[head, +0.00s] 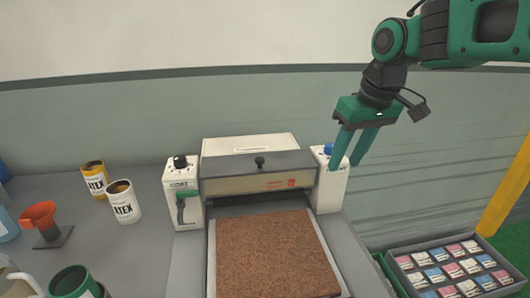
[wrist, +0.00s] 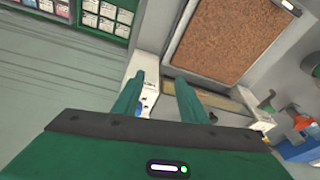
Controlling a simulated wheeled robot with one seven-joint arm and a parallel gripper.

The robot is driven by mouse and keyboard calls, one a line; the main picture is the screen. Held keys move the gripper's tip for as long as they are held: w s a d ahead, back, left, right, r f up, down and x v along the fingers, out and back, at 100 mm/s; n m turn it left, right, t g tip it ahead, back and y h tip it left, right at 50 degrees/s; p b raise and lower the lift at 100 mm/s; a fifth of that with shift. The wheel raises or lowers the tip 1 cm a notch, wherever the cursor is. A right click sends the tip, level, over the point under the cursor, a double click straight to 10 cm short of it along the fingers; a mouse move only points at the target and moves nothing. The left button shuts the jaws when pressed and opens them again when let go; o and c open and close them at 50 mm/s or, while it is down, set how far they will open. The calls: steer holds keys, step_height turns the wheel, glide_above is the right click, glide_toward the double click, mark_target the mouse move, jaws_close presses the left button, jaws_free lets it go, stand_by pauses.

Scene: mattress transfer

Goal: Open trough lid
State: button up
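The trough lid (head: 235,164) is a dark grey panel with a small black knob (head: 260,162) on top. It lies across the coating machine, between two white posts, and looks shut. A beige front panel (head: 235,184) shows below it. My gripper (head: 346,166) is open and empty, to the right of the lid, at the right post (head: 328,195) with its blue knob (head: 328,149). In the wrist view my gripper's green fingers (wrist: 159,76) are apart, with the blue knob (wrist: 147,102) seen between them. I cannot tell whether they touch the post. The lid's knob is hidden there.
A brown board (head: 270,250) lies on the machine's bed in front. Yellow (head: 95,182) and white (head: 122,203) latex cans and an orange funnel (head: 40,215) stand left. A tray of cards (head: 400,250) is right.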

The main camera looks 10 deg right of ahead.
mark_target(260, 159)
steer(key=w+a+r+n+y, duration=0.1)
steer(key=w+a+r+n, duration=0.25)
steer(key=a, duration=0.35)
steer(key=w+a+r+n+y, duration=0.1)
steer(key=w+a+r+n, duration=0.2)
steer(key=a, duration=0.5)
steer(key=shift+t, duration=0.3)
steer(key=x, duration=0.9)
steer(key=shift+s+a+f, duration=0.15)
steer(key=shift+s+f, duration=0.05)
steer(key=shift+s, duration=0.05)
